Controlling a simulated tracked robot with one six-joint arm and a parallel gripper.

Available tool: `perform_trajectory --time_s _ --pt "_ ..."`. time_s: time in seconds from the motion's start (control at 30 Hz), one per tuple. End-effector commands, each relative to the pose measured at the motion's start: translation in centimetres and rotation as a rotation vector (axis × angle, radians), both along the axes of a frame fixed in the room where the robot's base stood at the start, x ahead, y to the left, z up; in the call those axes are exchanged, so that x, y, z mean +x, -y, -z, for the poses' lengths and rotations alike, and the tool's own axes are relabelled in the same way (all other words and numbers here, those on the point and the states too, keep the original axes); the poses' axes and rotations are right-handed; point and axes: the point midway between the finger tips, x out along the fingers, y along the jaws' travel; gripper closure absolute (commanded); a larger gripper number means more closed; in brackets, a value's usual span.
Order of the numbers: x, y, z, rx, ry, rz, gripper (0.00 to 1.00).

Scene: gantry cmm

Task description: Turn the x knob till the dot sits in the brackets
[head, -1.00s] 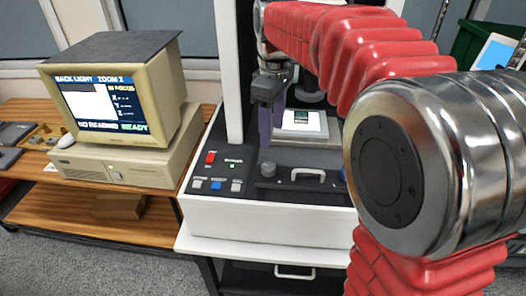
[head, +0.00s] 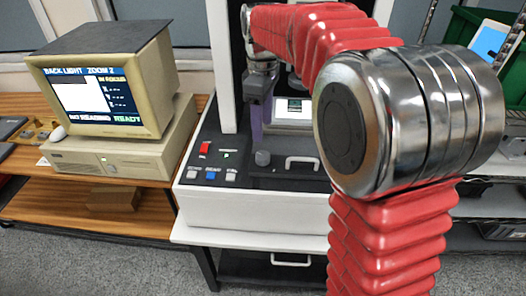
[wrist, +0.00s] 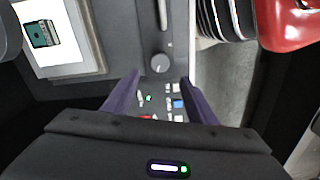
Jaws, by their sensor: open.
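A round grey knob (head: 262,158) stands on the dark front panel of the machine. It also shows in the wrist view (wrist: 160,63), upper middle, beyond my fingertips; a mark beside it is too small to read. My gripper (head: 257,122) is open and empty, its purple fingers above and behind the knob in the head view. In the wrist view (wrist: 160,88) the fingers are spread apart, with the knob between their lines but not gripped. The monitor (head: 95,95) is lit with a white picture area and readouts; I cannot make out a dot or brackets.
Red, blue and white buttons (head: 210,174) lie left of the knob. The lit stage (head: 293,108) with a dark part is behind. My red-sleeved arm covers the machine's right side.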

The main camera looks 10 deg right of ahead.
Motion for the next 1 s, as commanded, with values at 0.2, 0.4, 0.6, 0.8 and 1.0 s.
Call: perform_trajectory --time_s 0.2,0.4,0.6,0.8,1.0 --pt "-0.1 0.0 3.5 0.000 -0.004 0.000 0.47" --pt "0.0 0.0 6.6 -0.001 -0.003 0.000 0.47" --pt "0.0 0.0 9.3 0.000 -0.002 0.001 0.47" --pt "0.0 0.0 10.6 0.001 -0.001 0.001 0.47" --pt "0.0 0.0 10.7 0.000 0.000 0.001 0.47"
